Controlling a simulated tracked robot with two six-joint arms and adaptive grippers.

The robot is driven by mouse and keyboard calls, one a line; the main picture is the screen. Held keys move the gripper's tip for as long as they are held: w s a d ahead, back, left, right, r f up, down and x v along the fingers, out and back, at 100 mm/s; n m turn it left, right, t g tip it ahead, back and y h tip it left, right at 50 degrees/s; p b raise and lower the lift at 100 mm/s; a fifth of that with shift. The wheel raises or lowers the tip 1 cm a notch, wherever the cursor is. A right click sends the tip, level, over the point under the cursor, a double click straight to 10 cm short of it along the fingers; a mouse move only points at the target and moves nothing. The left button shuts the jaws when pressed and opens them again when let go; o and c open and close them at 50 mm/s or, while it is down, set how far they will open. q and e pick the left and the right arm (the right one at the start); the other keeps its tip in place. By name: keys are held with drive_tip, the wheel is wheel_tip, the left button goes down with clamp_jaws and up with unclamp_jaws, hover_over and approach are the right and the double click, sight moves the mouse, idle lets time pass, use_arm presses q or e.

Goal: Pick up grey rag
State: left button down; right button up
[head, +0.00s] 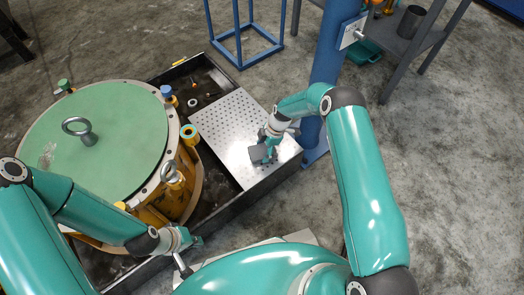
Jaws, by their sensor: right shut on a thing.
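The grey rag (257,156) is a small dark grey patch at the perforated metal plate (228,122), to the right of the big drum. My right gripper (266,150) reaches over the plate from the right and is shut on the rag. I cannot tell whether the rag still touches the plate. My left gripper (190,243) is low in the view, near the front edge of the black tray. Its fingers are small and partly hidden, so its opening is unclear.
The yellow transmission housing with a green cover (105,165) and eyebolts (78,128) fills the left of the black tray (240,205). A blue post (333,50) stands behind my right arm. A blue frame (243,45) and a grey shelf (420,40) are at the back.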

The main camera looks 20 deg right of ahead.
wheel_tip(320, 180, up, 20)
drive_tip(key=p, duration=0.5)
